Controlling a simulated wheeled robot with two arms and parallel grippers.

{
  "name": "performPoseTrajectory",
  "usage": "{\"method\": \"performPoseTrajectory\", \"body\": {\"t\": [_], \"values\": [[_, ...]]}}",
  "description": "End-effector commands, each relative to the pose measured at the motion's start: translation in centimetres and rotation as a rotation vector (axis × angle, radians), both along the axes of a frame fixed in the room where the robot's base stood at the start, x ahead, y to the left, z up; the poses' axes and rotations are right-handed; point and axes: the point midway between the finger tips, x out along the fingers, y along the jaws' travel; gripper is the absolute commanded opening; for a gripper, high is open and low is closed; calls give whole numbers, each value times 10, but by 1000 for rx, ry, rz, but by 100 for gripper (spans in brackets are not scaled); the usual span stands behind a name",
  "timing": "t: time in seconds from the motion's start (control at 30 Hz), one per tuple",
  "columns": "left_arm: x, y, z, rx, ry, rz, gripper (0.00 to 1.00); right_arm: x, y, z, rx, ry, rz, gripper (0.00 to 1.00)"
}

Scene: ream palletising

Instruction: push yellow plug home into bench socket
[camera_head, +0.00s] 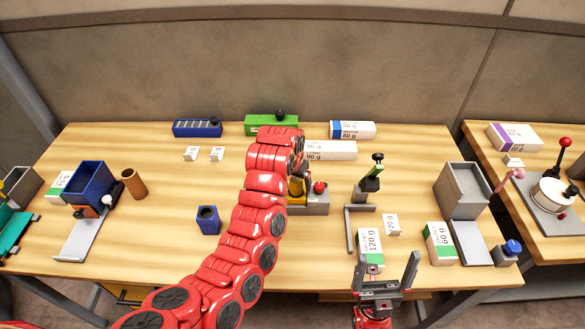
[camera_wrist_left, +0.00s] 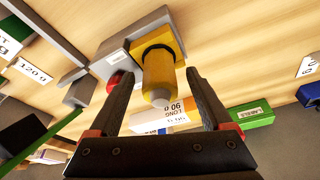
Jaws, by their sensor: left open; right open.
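The yellow plug (camera_head: 297,188) stands upright at the bench socket (camera_head: 297,209), a yellow-fronted part of a small grey box. In the left wrist view the plug (camera_wrist_left: 162,78) rises from a dark ring in the yellow socket plate (camera_wrist_left: 154,33); how deep it sits cannot be told. My left gripper (camera_wrist_left: 160,85) is open, its fingers on either side of the plug's free end with gaps visible. In the head view my left arm hides part of the plug and the gripper. My right gripper (camera_head: 388,266) is open at the front edge, near a 120 g ream (camera_head: 370,246).
A red button (camera_head: 320,187) sits on the grey box beside the plug. White reams (camera_head: 330,150) lie behind. A blue holder (camera_head: 208,220) stands left of my left arm.

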Motion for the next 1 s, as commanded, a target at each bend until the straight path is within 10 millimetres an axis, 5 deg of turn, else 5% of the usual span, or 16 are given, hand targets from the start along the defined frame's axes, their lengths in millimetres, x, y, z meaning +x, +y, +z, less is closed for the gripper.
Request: {"method": "performPoseTrajectory", "body": {"t": [0.23, 0.8, 1.0], "values": [[-14, 6, 52, -6, -4, 2, 83, 0, 0, -7, 0, 0, 0, 97], [-39, 15, 142, -4, 2, -2, 83, 0, 0, 47, 0, 0, 0, 97], [-43, 17, 155, -3, 3, 0, 83, 0, 0, 69, 0, 0, 0, 97]]}}
